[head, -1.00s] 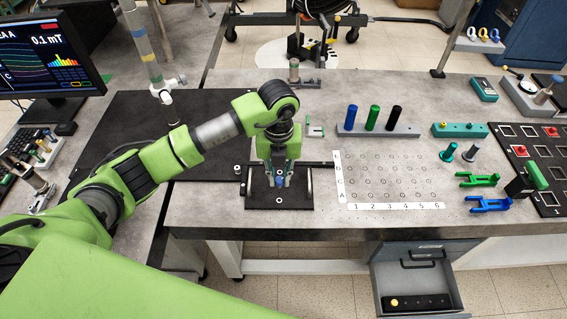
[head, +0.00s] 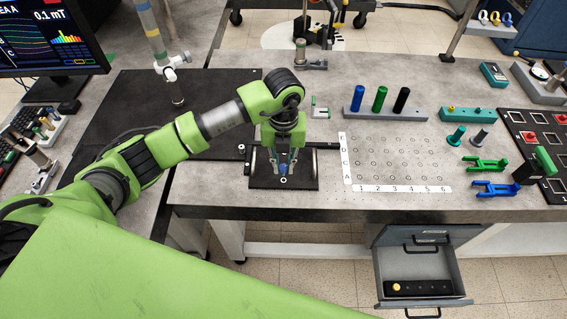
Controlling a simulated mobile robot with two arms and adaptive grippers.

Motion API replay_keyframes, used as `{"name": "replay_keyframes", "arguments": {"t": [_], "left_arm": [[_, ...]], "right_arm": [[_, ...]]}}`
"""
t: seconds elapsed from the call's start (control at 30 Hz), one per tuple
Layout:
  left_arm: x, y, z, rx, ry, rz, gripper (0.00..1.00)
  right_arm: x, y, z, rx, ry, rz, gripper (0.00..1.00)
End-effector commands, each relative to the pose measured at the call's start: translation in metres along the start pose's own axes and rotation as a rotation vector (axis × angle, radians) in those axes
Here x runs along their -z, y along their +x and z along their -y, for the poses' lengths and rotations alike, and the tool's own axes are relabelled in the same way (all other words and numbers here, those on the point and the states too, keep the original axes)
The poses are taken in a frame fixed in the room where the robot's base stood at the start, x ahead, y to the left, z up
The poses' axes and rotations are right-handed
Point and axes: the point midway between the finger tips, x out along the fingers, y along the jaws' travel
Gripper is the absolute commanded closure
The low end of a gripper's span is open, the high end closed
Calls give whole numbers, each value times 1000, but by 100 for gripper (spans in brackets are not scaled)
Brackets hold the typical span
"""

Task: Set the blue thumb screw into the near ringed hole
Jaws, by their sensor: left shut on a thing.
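My left gripper (head: 283,166) points down over a black plate (head: 306,181) at the front edge of the table. It is shut on the blue thumb screw (head: 283,170), whose small blue body shows between the fingertips. The near ringed hole (head: 284,180) shows as a pale ring just in front of the screw, on the near part of the plate. I cannot tell whether the screw tip touches the plate. The far part of the plate is hidden behind the gripper. My right gripper is not in view.
An open drawer (head: 418,265) juts out below the table.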

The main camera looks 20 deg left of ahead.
Motion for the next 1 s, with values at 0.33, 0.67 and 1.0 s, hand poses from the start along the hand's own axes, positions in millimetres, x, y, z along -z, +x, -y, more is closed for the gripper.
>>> {"name": "replay_keyframes", "arguments": {"t": [0.33, 0.67, 1.0], "left_arm": [[0, 4, 0, 0, 1, -1, 100], [0, 18, 0, 0, 1, -1, 100], [0, 23, 0, 0, 1, 0, 100]], "right_arm": [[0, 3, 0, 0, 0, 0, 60], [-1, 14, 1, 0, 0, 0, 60], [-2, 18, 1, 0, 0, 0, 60]]}}
